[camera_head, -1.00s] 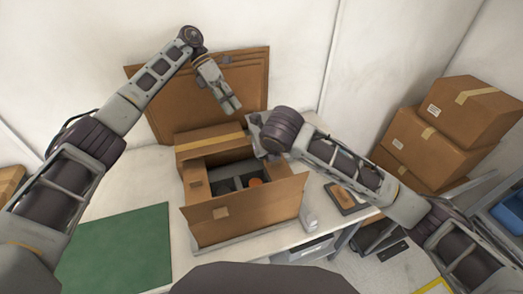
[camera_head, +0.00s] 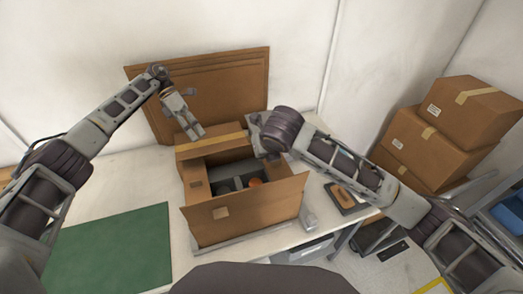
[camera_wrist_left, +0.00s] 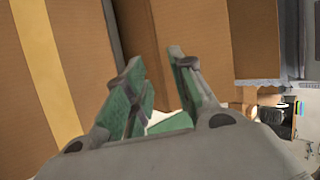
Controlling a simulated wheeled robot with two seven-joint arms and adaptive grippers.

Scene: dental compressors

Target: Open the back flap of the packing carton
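The packing carton (camera_head: 245,222) stands on the table, its top open at the middle, with dark items and an orange part inside. Its front flap leans outward toward me. The back flap (camera_head: 208,145), with a tan tape strip, lies along the back edge; its exact angle is unclear. My left gripper (camera_head: 194,134) is just behind the back flap's left half, fingers pointing down. In the left wrist view its green-padded fingers (camera_wrist_left: 157,58) are apart with nothing between them, close to taped cardboard (camera_wrist_left: 50,80). My right gripper (camera_head: 256,130) is at the carton's back right corner; its fingers are largely hidden.
Flat brown cardboard sheets (camera_head: 220,85) lean on the wall behind the carton. A green mat (camera_head: 115,250) lies on the table at left. A small whitish bottle (camera_head: 309,219) and a dark tray (camera_head: 345,199) are right of the carton. Stacked boxes (camera_head: 440,135) stand at right.

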